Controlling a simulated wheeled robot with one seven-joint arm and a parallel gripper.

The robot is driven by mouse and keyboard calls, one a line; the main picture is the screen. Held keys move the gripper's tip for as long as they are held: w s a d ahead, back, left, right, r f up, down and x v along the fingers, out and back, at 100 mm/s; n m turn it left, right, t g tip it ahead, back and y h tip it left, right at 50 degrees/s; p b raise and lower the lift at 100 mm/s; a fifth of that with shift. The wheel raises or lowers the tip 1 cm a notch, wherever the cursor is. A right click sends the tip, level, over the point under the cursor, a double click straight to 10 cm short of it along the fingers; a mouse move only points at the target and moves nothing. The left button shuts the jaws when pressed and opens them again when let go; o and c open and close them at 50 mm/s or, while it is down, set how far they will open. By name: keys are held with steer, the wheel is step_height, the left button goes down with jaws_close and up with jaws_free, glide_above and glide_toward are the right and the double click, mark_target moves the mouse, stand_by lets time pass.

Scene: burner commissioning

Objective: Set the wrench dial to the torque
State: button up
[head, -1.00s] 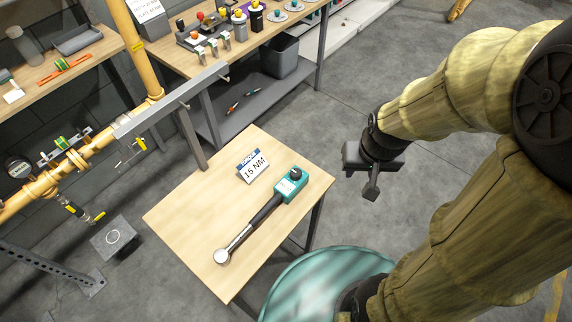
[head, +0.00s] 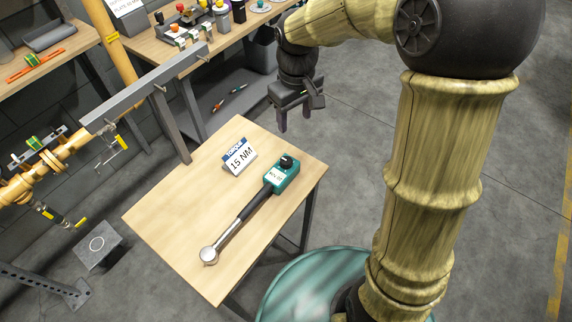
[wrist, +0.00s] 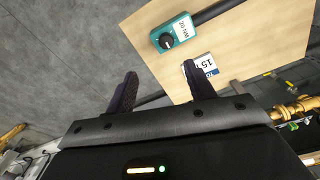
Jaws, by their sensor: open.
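The torque wrench (head: 252,200) lies on the small wooden table, its round silver head toward the near left and its teal dial box at the far right end. The black dial knob (head: 287,162) sits on the teal box; in the wrist view the knob (wrist: 166,41) shows beside a label that seems to read 20 NM. A torque card (head: 239,158) reading 15 NM stands just left of the box. My gripper (head: 297,127) is open and empty, above and beyond the table's far right edge, apart from the knob. In the wrist view its two fingers (wrist: 158,88) are spread.
The small table (head: 165,215) has clear wood around the wrench. A yellow pipe (head: 105,32) and grey rail (head: 145,92) stand to its left. A workbench (head: 150,52) with several parts is behind. Open floor lies to the right.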

mark_target(286, 160)
steer(key=shift+w+a+n, duration=0.25)
steer(key=shift+a, duration=0.25)
steer(key=shift+w+a+n, duration=0.25)
steer(key=shift+a, duration=0.2)
step_height(286, 160, down, 18)
steer(key=shift+r+p, duration=0.25)
steer(key=shift+p, duration=0.2)
steer(key=c, duration=1)
